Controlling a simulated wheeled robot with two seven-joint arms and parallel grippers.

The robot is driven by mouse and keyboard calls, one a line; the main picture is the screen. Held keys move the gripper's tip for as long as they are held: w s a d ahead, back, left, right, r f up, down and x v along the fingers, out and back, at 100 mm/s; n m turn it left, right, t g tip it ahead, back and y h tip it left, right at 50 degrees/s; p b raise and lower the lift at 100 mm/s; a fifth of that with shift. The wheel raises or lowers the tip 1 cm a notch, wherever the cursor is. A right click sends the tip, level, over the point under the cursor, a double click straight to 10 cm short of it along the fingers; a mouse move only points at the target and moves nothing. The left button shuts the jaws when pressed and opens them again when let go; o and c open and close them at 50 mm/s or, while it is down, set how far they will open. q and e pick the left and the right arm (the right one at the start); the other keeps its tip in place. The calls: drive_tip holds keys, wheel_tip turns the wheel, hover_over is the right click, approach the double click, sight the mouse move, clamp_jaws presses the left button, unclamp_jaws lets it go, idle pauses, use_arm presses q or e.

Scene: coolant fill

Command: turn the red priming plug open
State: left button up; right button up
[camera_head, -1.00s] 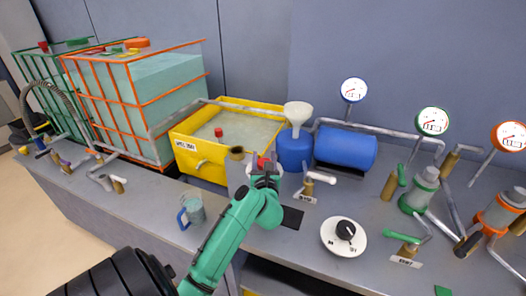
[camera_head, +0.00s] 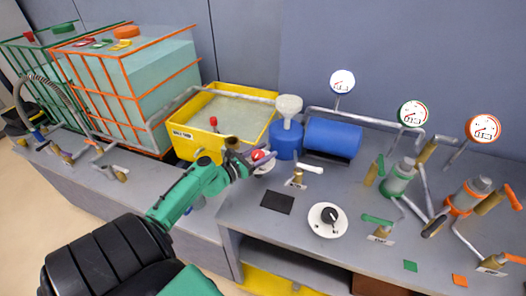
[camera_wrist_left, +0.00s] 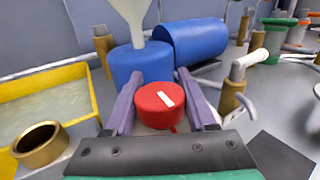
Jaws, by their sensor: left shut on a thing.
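The red priming plug (camera_head: 259,154) is a round red cap with a white mark on top, on a pale base beside the blue pump body (camera_head: 287,139) with its white funnel (camera_head: 289,105). My left gripper (camera_head: 260,160) reaches in from the left at the plug. In the left wrist view the red plug (camera_wrist_left: 158,104) sits between the two purple-grey fingers (camera_wrist_left: 158,100) and is gripped on its sides. Its white mark lies slanted across the top. The right gripper is not in view.
A yellow tub (camera_head: 197,142) of liquid stands to the left, with a brass fitting (camera_wrist_left: 40,145) close to my gripper. A brass valve with a white handle (camera_head: 308,169), a black pad (camera_head: 278,202) and a black-and-white dial (camera_head: 327,219) lie to the right.

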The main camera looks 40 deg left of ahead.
use_arm(q)
drive_tip(key=m+g+h+b, duration=0.3)
drive_tip(key=h+b, duration=0.1)
drive_tip(key=b, duration=0.1)
drive_tip(key=s+d+m+g+h+b, duration=0.1)
drive_tip(key=m+g+h+b, duration=0.2)
drive_tip(key=h+b, duration=0.1)
drive_tip(key=d+m+g+h+b, duration=0.1)
drive_tip(key=m+g+h+b, duration=0.1)
drive_tip(key=m+h+b, duration=0.2)
drive_tip(key=shift+s+f+g+b, duration=0.15)
drive_tip(key=shift+f+g+b, duration=0.2)
drive_tip(key=shift+b, duration=0.6)
drive_tip(key=shift+s+r+m+g+h+b, duration=0.2)
drive_tip(key=shift+r+m+g+h+b, duration=0.15)
drive_tip(key=shift+m+g+h+b, duration=0.5)
drive_tip(key=shift+y, duration=0.25)
drive_tip(key=o, duration=1.4)
drive_tip(key=shift+d, duration=0.1)
drive_tip(key=shift+c, duration=0.2)
drive_tip(key=shift+r, duration=0.1)
